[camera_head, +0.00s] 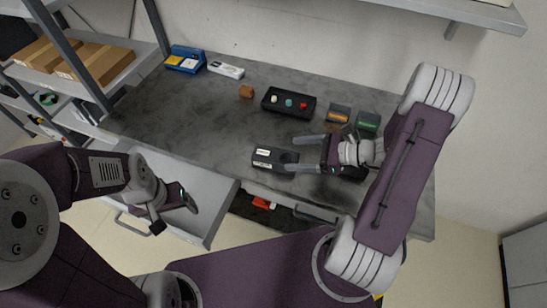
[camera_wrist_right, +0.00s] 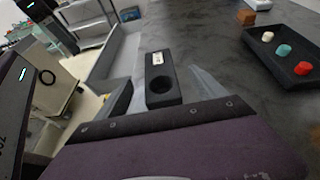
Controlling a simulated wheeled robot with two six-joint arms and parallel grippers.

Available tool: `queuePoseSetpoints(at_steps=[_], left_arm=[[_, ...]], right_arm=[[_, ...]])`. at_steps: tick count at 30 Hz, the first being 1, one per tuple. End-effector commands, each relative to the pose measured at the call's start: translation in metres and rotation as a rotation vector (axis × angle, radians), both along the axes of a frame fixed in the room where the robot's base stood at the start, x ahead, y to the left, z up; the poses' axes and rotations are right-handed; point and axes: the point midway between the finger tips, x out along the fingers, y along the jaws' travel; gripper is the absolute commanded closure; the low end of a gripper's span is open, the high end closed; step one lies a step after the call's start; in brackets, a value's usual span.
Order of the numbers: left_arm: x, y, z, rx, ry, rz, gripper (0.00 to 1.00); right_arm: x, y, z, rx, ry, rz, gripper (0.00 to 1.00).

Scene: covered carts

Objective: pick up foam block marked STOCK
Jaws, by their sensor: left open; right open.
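A black foam block (camera_head: 272,165) with a white label lies on the grey table near its front edge. The label's writing is too small to read. In the right wrist view the block (camera_wrist_right: 153,91) shows a round hole at its near end. My right gripper (camera_head: 294,155) is open, its fingers pointing left, at the block's right end. In the wrist view the block lies ahead between the fingers; I cannot tell whether they touch it. My left gripper (camera_head: 175,212) is open and empty, left of the block, over the open drawer area.
A black tray with coloured knobs (camera_head: 289,103), a brown block (camera_head: 246,92), an orange-marked box (camera_head: 338,113) and a green box (camera_head: 367,122) stand behind. A blue device (camera_head: 185,59) and white device (camera_head: 226,70) stand at the back left. An open drawer (camera_head: 190,224) juts out in front.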

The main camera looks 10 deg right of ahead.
Motion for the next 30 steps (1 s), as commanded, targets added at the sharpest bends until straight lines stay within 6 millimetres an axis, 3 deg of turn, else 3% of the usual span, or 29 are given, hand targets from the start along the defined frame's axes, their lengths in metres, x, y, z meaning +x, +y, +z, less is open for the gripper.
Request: queuePoseSetpoints(at_steps=[3,11,18,26,30], left_arm=[[0.0,0.0,0.002,0.0,0.0,0.0,0.2],[0.0,0.0,0.003,0.0,0.0,0.0,0.2],[0.0,0.0,0.007,0.0,0.0,0.0,0.2],[0.0,0.0,0.007,0.0,0.0,0.0,0.2],[0.0,0.0,0.007,0.0,0.0,0.0,0.2]], right_arm=[[0.008,0.018,-0.008,0.002,0.003,0.006,0.2],[0.014,0.031,-0.015,0.001,0.003,0.005,0.2],[0.029,0.065,-0.032,0.0,0.003,0.006,0.2],[0.032,0.069,-0.034,-0.002,0.001,0.002,0.2],[0.032,0.068,-0.034,-0.001,0.002,0.002,0.56]])
